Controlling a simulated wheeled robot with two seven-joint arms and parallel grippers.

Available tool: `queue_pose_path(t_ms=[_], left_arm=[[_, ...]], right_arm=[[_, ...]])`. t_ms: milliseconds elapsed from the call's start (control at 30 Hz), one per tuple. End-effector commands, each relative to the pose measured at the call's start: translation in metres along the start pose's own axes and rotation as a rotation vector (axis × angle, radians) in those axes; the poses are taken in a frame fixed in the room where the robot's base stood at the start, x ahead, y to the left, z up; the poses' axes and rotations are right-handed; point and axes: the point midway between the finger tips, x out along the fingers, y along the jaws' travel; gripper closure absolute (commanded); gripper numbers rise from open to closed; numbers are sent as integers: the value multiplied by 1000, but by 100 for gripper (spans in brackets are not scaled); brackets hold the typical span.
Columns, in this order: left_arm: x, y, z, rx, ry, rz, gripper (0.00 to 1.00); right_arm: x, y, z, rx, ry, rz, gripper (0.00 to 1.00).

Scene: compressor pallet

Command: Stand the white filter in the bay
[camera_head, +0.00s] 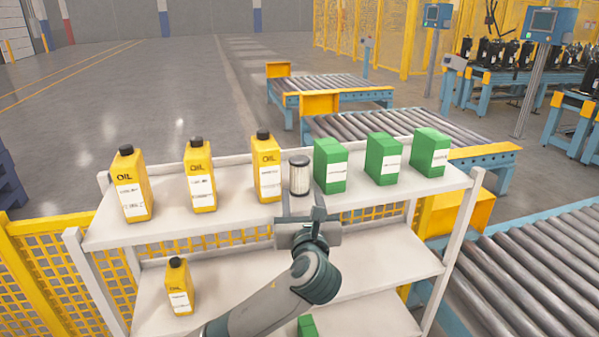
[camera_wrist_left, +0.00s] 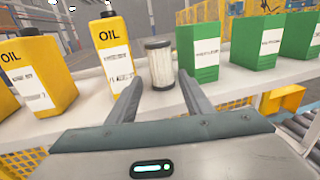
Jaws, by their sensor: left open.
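The white filter (camera_head: 299,176), a pleated cylinder with dark end caps, stands upright on the top shelf between a yellow oil bottle and a green box. It also shows in the left wrist view (camera_wrist_left: 159,64). My left gripper (camera_head: 301,204) is at the shelf's front edge, just in front of the filter. In the left wrist view its two fingers (camera_wrist_left: 158,90) are open and point toward the filter, with the filter seen beyond and between their tips. Nothing is held. I cannot make out which place is the bay. My right gripper is not in view.
Yellow oil bottles (camera_head: 266,167) stand left of the filter and green boxes (camera_head: 330,167) stand right, the nearest ones close beside it. Another oil bottle (camera_head: 178,287) is on the lower shelf. Roller conveyors (camera_head: 530,270) lie to the right.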

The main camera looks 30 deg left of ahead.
Motion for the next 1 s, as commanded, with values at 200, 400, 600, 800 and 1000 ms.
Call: queue_pose_path(t_ms=[200,400,600,800,1000], left_arm=[[17,0,0,-1,0,0,54],[18,0,0,-1,0,-1,54],[20,0,1,0,0,0,54],[36,-1,5,2,1,1,54],[60,-2,5,2,1,1,54]], right_arm=[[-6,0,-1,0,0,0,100],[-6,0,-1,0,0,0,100],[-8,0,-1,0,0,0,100],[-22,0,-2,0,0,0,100],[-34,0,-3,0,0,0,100]])
